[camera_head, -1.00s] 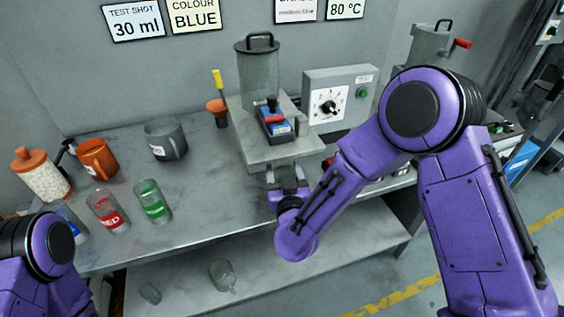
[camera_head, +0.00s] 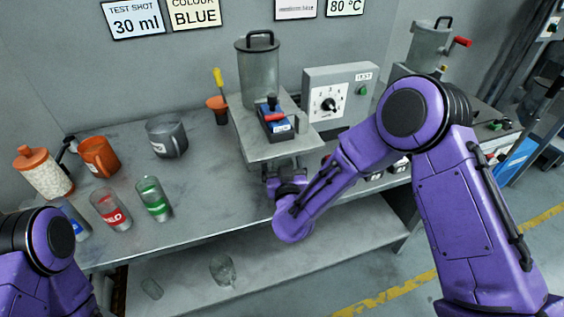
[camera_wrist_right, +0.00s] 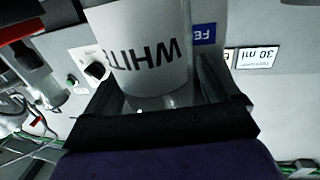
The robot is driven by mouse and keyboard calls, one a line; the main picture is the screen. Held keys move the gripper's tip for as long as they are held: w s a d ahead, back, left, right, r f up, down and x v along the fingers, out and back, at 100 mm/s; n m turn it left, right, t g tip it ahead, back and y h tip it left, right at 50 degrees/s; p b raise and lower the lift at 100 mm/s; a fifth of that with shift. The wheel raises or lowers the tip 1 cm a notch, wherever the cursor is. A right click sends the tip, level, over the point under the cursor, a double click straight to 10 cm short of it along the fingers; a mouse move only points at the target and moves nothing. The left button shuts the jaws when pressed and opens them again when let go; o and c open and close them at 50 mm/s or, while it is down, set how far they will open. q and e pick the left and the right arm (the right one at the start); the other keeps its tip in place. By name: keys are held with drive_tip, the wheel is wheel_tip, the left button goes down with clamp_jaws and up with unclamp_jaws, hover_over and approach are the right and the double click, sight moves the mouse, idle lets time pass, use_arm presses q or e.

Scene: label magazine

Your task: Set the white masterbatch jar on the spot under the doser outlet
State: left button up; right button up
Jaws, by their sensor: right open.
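The white masterbatch jar (camera_wrist_right: 148,45) fills the top middle of the right wrist view, its label reading WHITE upside down. It is between the two fingers of my open right gripper (camera_wrist_right: 158,95); whether they touch it I cannot tell. In the head view my right gripper (camera_head: 284,172) is at the front edge of the doser's grey plate (camera_head: 262,152), its fingertips and the jar hidden. The doser (camera_head: 270,118) has a clear hopper (camera_head: 258,75) and a blue body. The spot under its outlet is hidden. My left gripper is out of view.
A control box with a dial (camera_head: 340,98) stands right of the doser. On the bench at left are a grey jug (camera_head: 166,140), an orange jug (camera_head: 98,157), a pellet jar (camera_head: 45,175), and red (camera_head: 110,210) and green (camera_head: 153,200) labelled jars. A clear beaker (camera_head: 222,270) is on the lower shelf.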

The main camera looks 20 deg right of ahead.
drive_tip(key=s+a+b, duration=0.2)
drive_tip(key=s, duration=1)
drive_tip(key=s+d+f+m+g, duration=0.1)
drive_tip(key=s+d+f+g, duration=0.2)
drive_tip(key=f, duration=0.4)
drive_tip(key=s+d+f+g, duration=0.2)
drive_tip(key=s+f, duration=0.1)
drive_tip(key=f, duration=0.3)
drive_tip(key=s+d+f+m+g, duration=0.1)
drive_tip(key=s+d+f+g, duration=0.25)
drive_tip(key=f, duration=0.35)
drive_tip(key=s+d+f+m+g, duration=0.1)
drive_tip(key=s+d+f+g, duration=0.2)
drive_tip(key=s, duration=0.5)
drive_tip(key=s+d+f+m+g, duration=0.2)
drive_tip(key=s+d+f+g, duration=0.1)
drive_tip(key=s+f, duration=0.3)
drive_tip(key=shift+s+d+h, duration=0.3)
drive_tip(key=shift+s+d, duration=0.2)
drive_tip(key=shift+s, duration=0.65)
